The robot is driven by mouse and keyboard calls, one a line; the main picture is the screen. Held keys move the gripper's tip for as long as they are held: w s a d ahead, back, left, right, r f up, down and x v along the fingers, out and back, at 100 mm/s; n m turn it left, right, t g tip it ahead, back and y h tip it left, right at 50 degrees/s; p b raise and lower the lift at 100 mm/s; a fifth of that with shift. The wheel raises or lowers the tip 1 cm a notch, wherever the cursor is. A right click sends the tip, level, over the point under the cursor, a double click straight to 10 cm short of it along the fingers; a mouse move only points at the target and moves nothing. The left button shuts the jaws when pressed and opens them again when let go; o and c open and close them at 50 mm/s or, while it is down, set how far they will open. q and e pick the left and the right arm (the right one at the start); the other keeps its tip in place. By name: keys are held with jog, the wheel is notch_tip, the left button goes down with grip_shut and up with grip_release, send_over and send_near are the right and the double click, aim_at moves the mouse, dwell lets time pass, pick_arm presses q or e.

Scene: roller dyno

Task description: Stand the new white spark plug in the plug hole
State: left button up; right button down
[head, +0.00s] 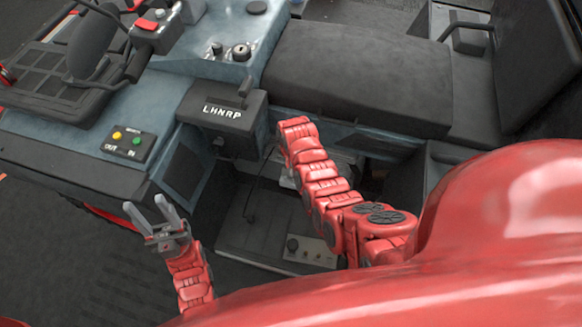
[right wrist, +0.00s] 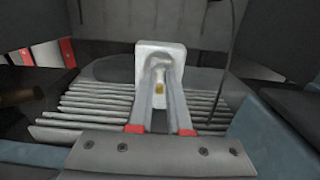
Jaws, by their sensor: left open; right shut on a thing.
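In the right wrist view, my right gripper (right wrist: 161,72) is shut on a small pale thing with a brass-coloured end, which looks like the white spark plug (right wrist: 159,88). Only a little of it shows between the fingers. A white block (right wrist: 145,52) with rounded corners stands just beyond the fingertips. Grey cooling fins (right wrist: 95,108) spread on both sides of the fingers. I cannot make out the plug hole. In the head view, my right arm reaches into the bay below the seat and hides its gripper. My left gripper (head: 146,210) is open and empty at lower left.
A black cable (right wrist: 230,60) hangs right of the white block, and a dark rod with a brass-coloured end (right wrist: 38,93) lies at left. The seat (head: 360,75), lever housing (head: 225,115) and button box (head: 127,143) surround the bay. Dark floor (head: 90,255) lies left of my left gripper.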

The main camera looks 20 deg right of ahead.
jog(key=c, duration=0.8)
grip_release()
jog(key=shift+r, duration=0.1)
jog(key=shift+w+r+b, duration=0.1)
jog(key=shift+r+b, duration=0.2)
jog(key=shift+r, duration=0.35)
notch_tip(320, 180, up, 7)
jog(key=shift+f+b, duration=0.15)
jog(key=shift+b, duration=0.45)
notch_tip(320, 180, up, 9)
jog(key=p, duration=0.8)
jog(key=shift+r, duration=0.2)
